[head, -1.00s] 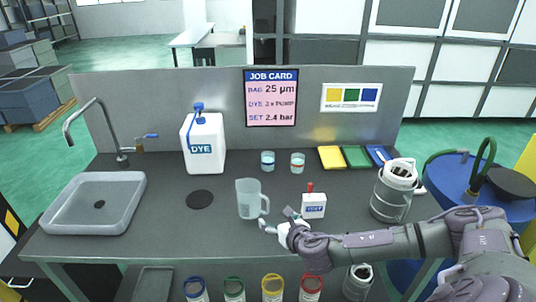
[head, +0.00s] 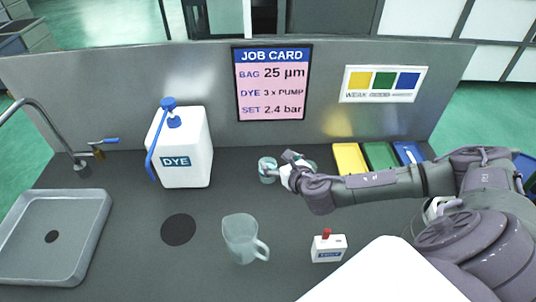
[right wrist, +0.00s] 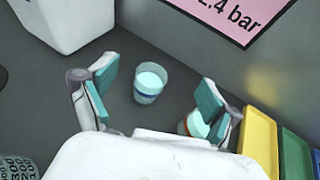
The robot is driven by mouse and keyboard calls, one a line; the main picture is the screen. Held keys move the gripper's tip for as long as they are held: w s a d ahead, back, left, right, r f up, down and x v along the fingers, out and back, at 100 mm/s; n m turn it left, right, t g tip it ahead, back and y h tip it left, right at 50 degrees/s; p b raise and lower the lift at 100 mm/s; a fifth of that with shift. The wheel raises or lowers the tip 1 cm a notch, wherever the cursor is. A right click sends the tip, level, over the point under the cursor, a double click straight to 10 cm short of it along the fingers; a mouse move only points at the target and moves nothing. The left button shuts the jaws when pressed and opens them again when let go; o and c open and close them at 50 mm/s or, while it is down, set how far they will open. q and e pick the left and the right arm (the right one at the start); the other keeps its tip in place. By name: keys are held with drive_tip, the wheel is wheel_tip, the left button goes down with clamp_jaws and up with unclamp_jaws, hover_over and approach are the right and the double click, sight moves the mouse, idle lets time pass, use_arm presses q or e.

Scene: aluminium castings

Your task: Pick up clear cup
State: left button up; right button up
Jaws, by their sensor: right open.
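A small clear cup with a blue band (head: 267,168) stands on the dark bench below the job card. In the right wrist view this cup (right wrist: 150,84) is upright, ahead of and between the fingers, with a gap on both sides. My right gripper (head: 286,170) is open and empty, just right of this cup; its fingers (right wrist: 158,82) are spread wide. A second clear cup with a red band (right wrist: 194,124) is partly hidden behind the right finger. In the head view this second cup (head: 311,164) is mostly covered by my gripper. My left gripper is not in view.
A white dye jug (head: 183,150) stands to the left. A clear pitcher (head: 243,238) and a small white box with a red top (head: 328,246) are nearer the front. Yellow (head: 350,159), green and blue trays lie to the right. A metal panel (head: 215,95) closes the back.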

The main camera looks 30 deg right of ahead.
drive_tip(key=f, duration=0.7)
drive_tip(key=shift+w+f+p, duration=0.3)
drive_tip(key=shift+w+f, duration=0.05)
drive_tip(key=shift+x, duration=1)
drive_tip(key=x, duration=0.5)
drive_tip(key=shift+s+r, duration=0.1)
drive_tip(key=shift+s, duration=0.05)
drive_tip(key=c, duration=1.2)
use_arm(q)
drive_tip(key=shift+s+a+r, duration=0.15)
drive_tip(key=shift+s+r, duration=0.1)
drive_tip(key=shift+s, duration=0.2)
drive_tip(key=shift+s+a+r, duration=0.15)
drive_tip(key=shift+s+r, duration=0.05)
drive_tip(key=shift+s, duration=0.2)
use_arm(e)
drive_tip(key=shift+c, duration=0.7)
drive_tip(key=shift+r, duration=0.1)
